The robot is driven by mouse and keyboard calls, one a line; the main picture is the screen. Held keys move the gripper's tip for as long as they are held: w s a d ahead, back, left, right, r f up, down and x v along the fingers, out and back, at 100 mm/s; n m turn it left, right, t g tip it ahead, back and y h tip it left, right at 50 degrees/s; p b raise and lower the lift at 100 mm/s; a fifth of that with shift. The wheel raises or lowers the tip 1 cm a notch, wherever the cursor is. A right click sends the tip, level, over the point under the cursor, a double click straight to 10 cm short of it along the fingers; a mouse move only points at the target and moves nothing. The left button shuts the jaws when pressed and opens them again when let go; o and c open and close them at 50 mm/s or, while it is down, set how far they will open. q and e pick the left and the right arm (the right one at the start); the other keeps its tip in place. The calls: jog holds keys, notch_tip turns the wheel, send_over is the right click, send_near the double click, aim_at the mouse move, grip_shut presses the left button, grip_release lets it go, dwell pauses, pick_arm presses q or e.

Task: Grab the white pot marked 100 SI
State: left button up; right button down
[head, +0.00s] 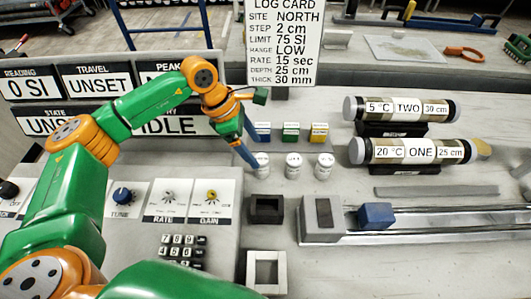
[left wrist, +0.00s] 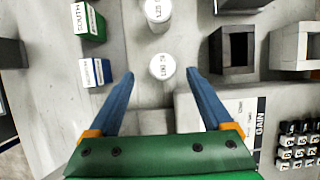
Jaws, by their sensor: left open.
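The white pot (left wrist: 162,66) shows a lid label that seems to read 100 SI in the left wrist view. In the head view it appears to be the leftmost pot (head: 262,160) of a row of three. My left gripper (left wrist: 159,73) is open, its two blue fingers on either side of the pot's near part in the wrist view. Contact cannot be told. In the head view the left gripper (head: 248,150) hangs beside the leftmost pot, pointing down. A second pot (left wrist: 158,10), apparently marked 125 SI, stands beyond it. My right gripper is not identifiable.
Blue (head: 262,131), green (head: 291,131) and yellow (head: 319,131) blocks stand behind the pots. A dark open holder (head: 266,209) and a grey one (head: 266,272) stand in front. Core cylinders (head: 405,150) and a rail with a blue slider (head: 376,216) lie right.

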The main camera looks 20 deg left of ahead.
aim_at(261, 159)
pick_arm(q)
jog(key=shift+s+d+f+p, duration=0.2)
jog(key=shift+d+f+p, duration=0.2)
jog(key=shift+f, duration=0.2)
jog(key=shift+s+d+f+p, duration=0.15)
jog(key=shift+d+f+p, duration=0.25)
jog(key=shift+f, duration=0.15)
jog(key=shift+w+d+f, duration=0.15)
jog(key=shift+w+f, duration=0.05)
jog(key=shift+f, duration=0.35)
jog(key=shift+w+d+f, duration=0.15)
jog(key=shift+w+f, duration=0.05)
jog(key=shift+f, duration=0.35)
jog(key=shift+w+f, duration=0.1)
jog(key=c, duration=0.7)
grip_shut()
pick_arm(e)
jog(key=shift+s+r, duration=0.25)
jog(key=shift+r, duration=0.7)
